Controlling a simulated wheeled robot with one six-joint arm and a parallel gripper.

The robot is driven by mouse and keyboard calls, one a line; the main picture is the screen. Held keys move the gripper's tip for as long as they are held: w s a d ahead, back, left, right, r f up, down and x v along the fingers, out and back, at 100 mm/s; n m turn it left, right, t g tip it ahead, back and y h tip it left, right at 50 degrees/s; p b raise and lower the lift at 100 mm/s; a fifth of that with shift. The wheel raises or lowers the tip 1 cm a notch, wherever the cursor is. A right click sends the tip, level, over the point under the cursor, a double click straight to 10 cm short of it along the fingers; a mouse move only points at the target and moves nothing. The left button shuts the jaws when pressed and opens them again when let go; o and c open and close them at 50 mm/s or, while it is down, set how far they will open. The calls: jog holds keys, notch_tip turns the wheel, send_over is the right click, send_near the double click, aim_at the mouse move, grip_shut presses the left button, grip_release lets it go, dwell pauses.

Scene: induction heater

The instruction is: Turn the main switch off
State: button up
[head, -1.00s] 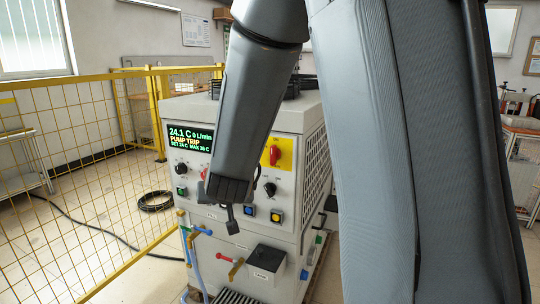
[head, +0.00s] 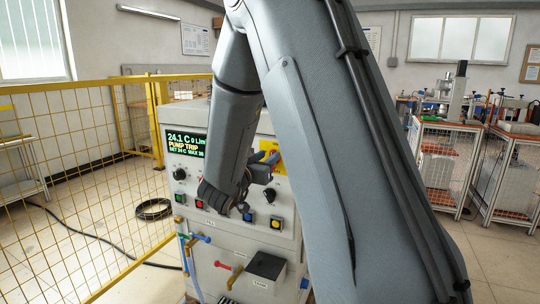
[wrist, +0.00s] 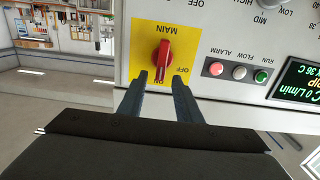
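The main switch is a red rotary knob (wrist: 162,58) on a yellow plate (wrist: 178,33) marked MAIN, upside down in the wrist view. Its grip runs roughly up and down there, and an OFF label shows beside it. My gripper (wrist: 155,84) is open and empty, with its two fingers pointing at the plate, one to each side of the knob's lower end. I cannot tell whether they touch it. In the head view my gripper (head: 266,163) is in front of the yellow plate (head: 265,146) and hides most of the knob.
The heater's display (head: 186,142) reads 24.1 C and PUMP TRIP. Red, white and green lamps (wrist: 239,73) sit beside the switch. Another black knob (head: 270,195) and a yellow button (head: 276,222) are below it. A yellow mesh fence (head: 90,170) stands at left.

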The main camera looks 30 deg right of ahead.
jog(key=shift+x, duration=1.35)
grip_shut()
jog(key=shift+p, duration=0.45)
jog(key=shift+w+a+f+n+p, duration=0.25)
jog(key=shift+n+p, duration=1.3)
jog(key=shift+n, duration=0.4)
jog(key=shift+w+a+f+n+p, duration=0.15)
jog(key=shift+w+f+n+p, duration=0.1)
jog(key=shift+n+p, duration=1.5)
jog(key=shift+w+a+f+n+p, duration=0.25)
jog(key=shift+n+p, duration=1.15)
jog(key=shift+n, duration=0.7)
